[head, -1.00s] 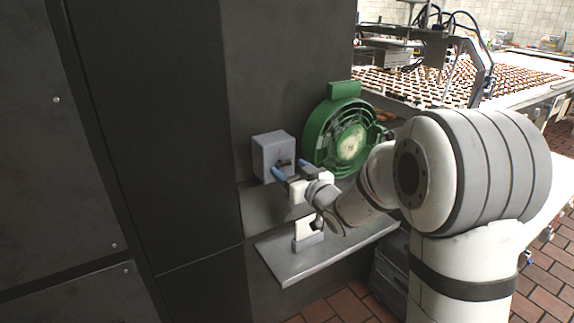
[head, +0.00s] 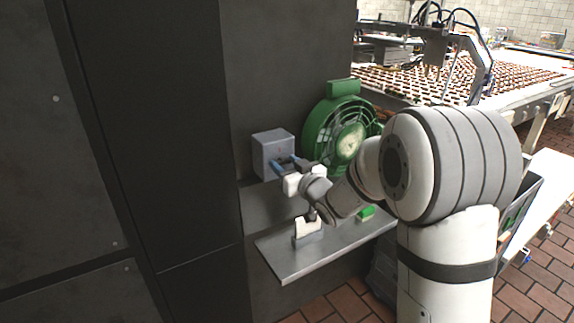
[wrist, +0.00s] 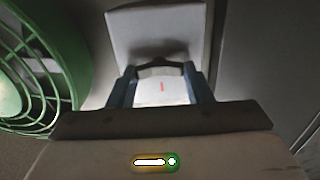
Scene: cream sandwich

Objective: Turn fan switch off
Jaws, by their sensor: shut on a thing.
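The fan switch is a grey box (head: 272,153) on the dark wall, left of the green fan (head: 338,128). In the wrist view its pale housing (wrist: 157,30) fills the top middle, with a white switch part bearing a red mark (wrist: 162,88) below it. My gripper (head: 285,164) is at the front of the box, its blue fingers on either side of the switch part. In the wrist view my gripper (wrist: 160,92) is shut on that part. The fan shows at the left of the wrist view (wrist: 40,75). The exact lever position is hard to tell.
A metal shelf (head: 285,264) juts from the wall below the switch, holding a small white-and-grey item (head: 308,230) and a green item (head: 366,213). A conveyor of chocolate-topped pieces (head: 440,82) is at the back right.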

